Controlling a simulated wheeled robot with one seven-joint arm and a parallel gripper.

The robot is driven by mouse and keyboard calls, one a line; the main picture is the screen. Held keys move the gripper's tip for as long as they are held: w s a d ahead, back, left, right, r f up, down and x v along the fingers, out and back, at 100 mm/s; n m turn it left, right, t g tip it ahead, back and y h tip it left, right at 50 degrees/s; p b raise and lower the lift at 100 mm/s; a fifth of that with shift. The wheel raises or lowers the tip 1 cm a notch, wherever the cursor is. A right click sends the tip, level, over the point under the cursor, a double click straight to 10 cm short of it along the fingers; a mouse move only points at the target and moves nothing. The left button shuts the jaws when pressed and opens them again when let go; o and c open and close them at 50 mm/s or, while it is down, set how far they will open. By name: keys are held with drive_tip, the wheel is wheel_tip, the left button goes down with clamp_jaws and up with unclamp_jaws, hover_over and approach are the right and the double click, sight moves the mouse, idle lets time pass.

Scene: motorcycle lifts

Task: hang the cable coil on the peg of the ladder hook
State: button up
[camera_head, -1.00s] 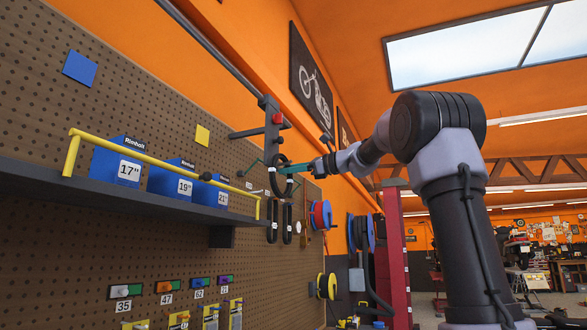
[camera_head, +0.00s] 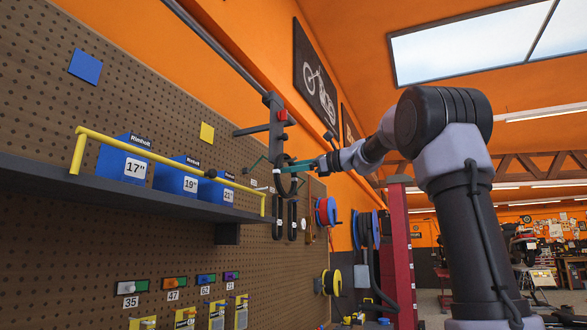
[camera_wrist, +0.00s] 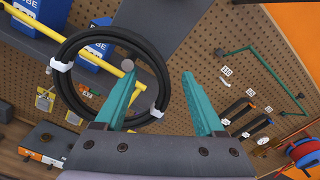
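The cable coil (camera_wrist: 105,34) is a black ring with white ties, at the left of the wrist view. In the head view it is a small dark loop (camera_head: 283,187) below the ladder hook (camera_head: 275,133), a grey upright with side bars and a red knob. My gripper (camera_wrist: 160,75) has two teal fingers spread apart. The coil's right side passes between them without visible grip. In the head view my gripper (camera_head: 290,167) is at the hook's lower end. A grey round peg end (camera_wrist: 127,63) shows inside the ring. Whether the peg bears the coil I cannot tell.
A shelf (camera_head: 130,195) with blue boxes and a yellow rail (camera_head: 165,165) is left of the hook. Black-handled tools (camera_wrist: 238,106), a green bracket (camera_wrist: 265,65) and a red and blue reel (camera_head: 326,211) are close by on the pegboard. Open space lies right of the arm.

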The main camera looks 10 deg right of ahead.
drive_tip(key=v, duration=1.1)
drive_tip(key=s+a+f+n+g+h, duration=0.1)
drive_tip(key=s+a+f+n+h, duration=0.2)
drive_tip(key=s+f, duration=0.45)
drive_tip(key=s+a+f+n+g+h, duration=0.2)
drive_tip(key=s+a+f+n+h, duration=0.15)
drive_tip(key=f, duration=0.75)
drive_tip(key=s+d+f+n+h, duration=0.2)
drive_tip(key=s+f, duration=0.4)
drive_tip(key=f, duration=0.3)
drive_tip(key=s+d+f+n+h, duration=0.2)
drive_tip(key=s+f+n+h, duration=0.2)
drive_tip(key=f, duration=0.6)
drive_tip(key=s+n, duration=0.2)
drive_tip(key=s, duration=0.1)
drive_tip(key=shift+s+d+n, duration=0.25)
drive_tip(key=shift+s+n, duration=0.05)
drive_tip(key=shift+n, duration=0.05)
